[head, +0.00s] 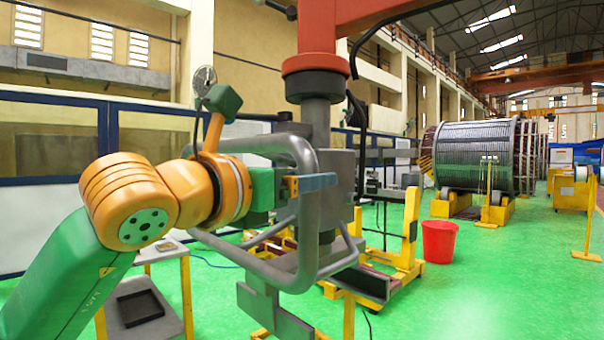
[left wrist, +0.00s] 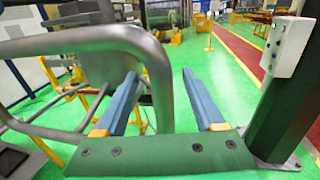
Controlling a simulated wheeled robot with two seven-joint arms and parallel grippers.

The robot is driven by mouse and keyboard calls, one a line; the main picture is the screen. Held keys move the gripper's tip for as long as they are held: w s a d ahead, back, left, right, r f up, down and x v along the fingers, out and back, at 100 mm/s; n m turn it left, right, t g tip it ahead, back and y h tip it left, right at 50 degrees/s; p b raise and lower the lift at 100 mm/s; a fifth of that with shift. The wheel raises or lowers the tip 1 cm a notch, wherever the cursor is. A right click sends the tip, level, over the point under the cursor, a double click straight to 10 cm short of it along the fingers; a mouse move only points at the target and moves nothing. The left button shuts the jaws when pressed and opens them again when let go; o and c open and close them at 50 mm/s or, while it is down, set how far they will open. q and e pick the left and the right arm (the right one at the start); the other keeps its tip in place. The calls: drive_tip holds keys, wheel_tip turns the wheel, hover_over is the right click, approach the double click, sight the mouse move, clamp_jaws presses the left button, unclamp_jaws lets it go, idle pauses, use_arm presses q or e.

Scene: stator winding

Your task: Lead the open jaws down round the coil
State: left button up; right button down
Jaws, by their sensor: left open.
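My left gripper (head: 318,183) has blue fingers and reaches in from the left, beside the grey hanging tool. In the left wrist view my left gripper (left wrist: 158,72) is open, its two blue fingers well apart. A bent grey tube handle (head: 305,240) of the tool passes at the fingers. I cannot pick out a coil for certain; dark bars (head: 375,282) lie on a yellow stand below. My right gripper is not in view.
The tool hangs from a red crane arm (head: 318,30). A red bucket (head: 438,242) stands on the green floor to its right. A large wound drum (head: 475,157) rests on yellow supports farther back. A small grey table (head: 165,318) with a dark tray (head: 140,307) stands lower left.

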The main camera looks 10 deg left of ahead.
use_arm(q)
drive_tip(key=p+x, duration=0.1)
drive_tip(key=x, duration=0.3)
drive_tip(key=shift+w+d+f+p, duration=0.1)
drive_tip(key=shift+w+d+p, duration=0.15)
drive_tip(key=shift+w+p, duration=0.1)
drive_tip(key=shift+s, duration=0.2)
drive_tip(key=shift+c, duration=1.4)
drive_tip(key=shift+a, duration=0.1)
clamp_jaws()
idle(1.2)
